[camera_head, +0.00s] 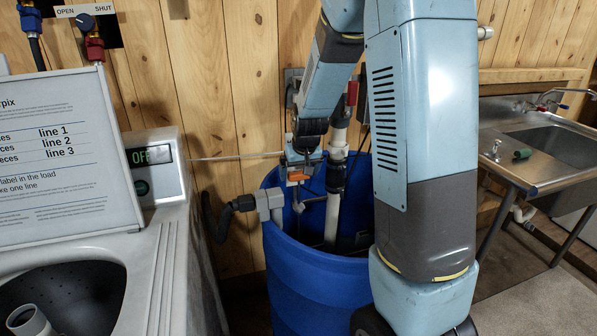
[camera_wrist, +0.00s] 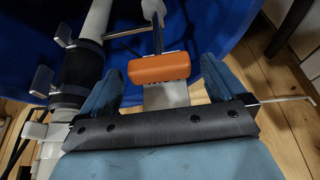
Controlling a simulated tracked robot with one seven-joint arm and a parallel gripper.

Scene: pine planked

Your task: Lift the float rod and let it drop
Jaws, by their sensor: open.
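In the wrist view an orange block (camera_wrist: 158,68) sits on the end of a dark rod (camera_wrist: 156,38), which runs up to a white piece; I take this as the float rod. My gripper (camera_wrist: 158,72) is open, with one blue finger on each side of the block. I cannot tell whether either finger touches it. In the head view the orange block (camera_head: 298,176) shows just below my gripper (camera_head: 302,160), over the mouth of the blue barrel (camera_head: 300,285). My arm hides part of the barrel, and the rod is hard to make out there.
A white pipe (camera_head: 332,212) with dark fittings stands in the barrel, close beside my gripper. A grey elbow and black hose (camera_head: 228,212) sit at its left rim. A white machine (camera_head: 160,185) stands left, a steel sink (camera_head: 545,150) right. A thin rod (camera_head: 235,156) crosses at gripper height.

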